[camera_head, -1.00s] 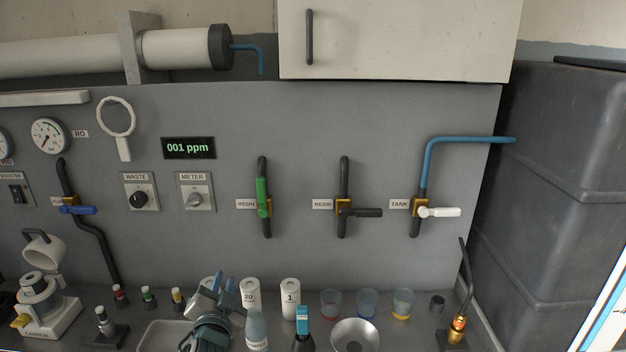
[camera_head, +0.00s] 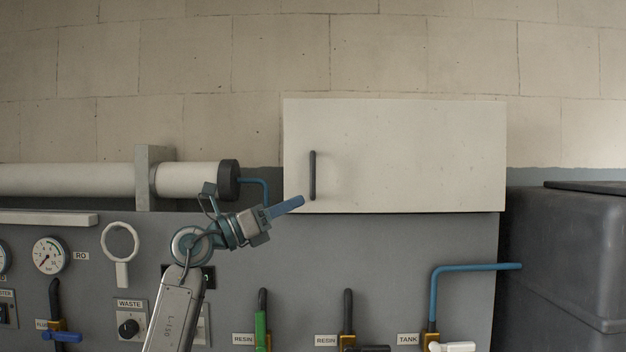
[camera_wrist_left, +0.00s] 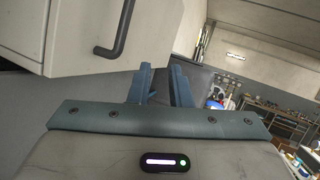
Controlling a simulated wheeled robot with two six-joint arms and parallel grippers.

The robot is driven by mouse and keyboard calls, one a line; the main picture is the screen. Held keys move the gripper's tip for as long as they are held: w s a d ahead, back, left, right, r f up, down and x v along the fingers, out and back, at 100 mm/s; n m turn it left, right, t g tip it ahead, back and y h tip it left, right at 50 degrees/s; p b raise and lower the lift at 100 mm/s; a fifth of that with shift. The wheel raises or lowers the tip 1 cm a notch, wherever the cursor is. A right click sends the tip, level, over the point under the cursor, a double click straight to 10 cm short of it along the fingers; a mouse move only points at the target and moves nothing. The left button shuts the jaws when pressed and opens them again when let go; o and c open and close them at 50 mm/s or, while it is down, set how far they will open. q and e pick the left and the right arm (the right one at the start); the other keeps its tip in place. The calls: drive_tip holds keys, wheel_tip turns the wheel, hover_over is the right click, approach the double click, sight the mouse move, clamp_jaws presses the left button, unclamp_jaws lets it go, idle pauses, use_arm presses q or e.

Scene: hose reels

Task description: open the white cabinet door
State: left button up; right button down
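The white cabinet (camera_head: 410,155) is on the wall above the grey panel, with its door closed. Its dark vertical bar handle (camera_head: 312,176) is near the door's left edge. My left gripper (camera_head: 290,205) is just left of and slightly below the handle, apart from it, pointing right. In the left wrist view the two blue fingers (camera_wrist_left: 160,84) stand apart with nothing between them. The handle (camera_wrist_left: 117,30) shows there above and left of the fingers, on the cabinet face (camera_wrist_left: 75,40). My right gripper is in neither view now.
A white pipe housing (camera_head: 190,180) with a dark cap and a thin blue tube lies behind my left gripper. The grey panel below carries gauges, valves and a blue pipe (camera_head: 434,290). A dark grey tank (camera_head: 570,250) stands at the right. The space before the door is clear.

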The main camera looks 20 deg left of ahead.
sight(313, 195)
use_arm(q)
drive_tip(key=w+a+r+y, duration=0.1)
drive_tip(key=a+r+y, duration=0.4)
drive_tip(key=shift+m, duration=0.3)
drive_tip(key=p+x, duration=0.5)
drive_tip(key=x, duration=0.5)
drive_tip(key=shift+d+r, duration=0.1)
drive_tip(key=shift+d, duration=0.15)
drive_tip(key=shift+w+d, duration=0.15)
drive_tip(key=shift+w, duration=0.2)
clamp_jaws()
